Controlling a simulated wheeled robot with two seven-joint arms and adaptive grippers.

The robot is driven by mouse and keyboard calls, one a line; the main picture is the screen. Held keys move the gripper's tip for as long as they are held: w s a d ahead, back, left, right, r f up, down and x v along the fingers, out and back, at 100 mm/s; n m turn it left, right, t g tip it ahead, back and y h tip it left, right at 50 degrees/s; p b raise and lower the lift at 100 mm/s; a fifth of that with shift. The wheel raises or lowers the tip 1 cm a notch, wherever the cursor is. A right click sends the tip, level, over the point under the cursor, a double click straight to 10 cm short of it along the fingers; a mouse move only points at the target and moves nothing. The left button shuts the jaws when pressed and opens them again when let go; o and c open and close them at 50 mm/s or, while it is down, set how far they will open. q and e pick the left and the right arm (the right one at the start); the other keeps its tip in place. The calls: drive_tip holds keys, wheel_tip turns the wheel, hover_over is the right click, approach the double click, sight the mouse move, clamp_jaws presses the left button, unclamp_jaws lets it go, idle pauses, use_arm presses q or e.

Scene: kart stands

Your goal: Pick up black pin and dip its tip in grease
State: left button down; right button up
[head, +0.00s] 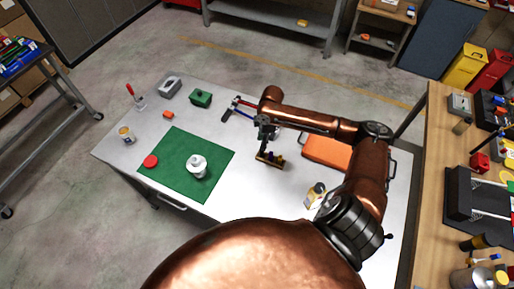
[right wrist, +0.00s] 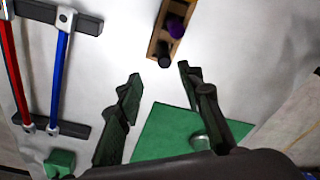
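A narrow wooden rack (head: 270,159) stands on the table below my right gripper (head: 266,142). In the right wrist view the rack (right wrist: 156,45) holds a black pin (right wrist: 164,55) at its near end and a purple pin (right wrist: 177,26) beside it. My right gripper (right wrist: 160,76) is open and empty, its fingertips apart with the black pin just beyond the gap between them. A small tin (head: 126,135) stands at the table's left; I cannot tell if it holds grease. My left gripper is out of view.
A stand with red and blue rods (right wrist: 62,70) is left of the gripper. An orange case (head: 325,151) lies right of the rack.

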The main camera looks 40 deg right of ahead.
sight(262, 153)
drive_tip(key=shift+s+f, duration=0.1)
drive_tip(key=shift+f, duration=0.5)
drive_tip(key=shift+s+f, duration=0.35)
drive_tip(key=shift+f, duration=0.1)
drive_tip(key=shift+w+a+f+p, duration=0.1)
drive_tip(key=shift+f+p, duration=0.05)
drive_tip(key=shift+f, duration=1.1)
drive_tip(key=shift+a+f+p, duration=0.1)
drive_tip(key=shift+f+p, duration=0.05)
drive_tip(key=shift+f, duration=1.05)
drive_tip(key=shift+c, duration=0.6)
clamp_jaws()
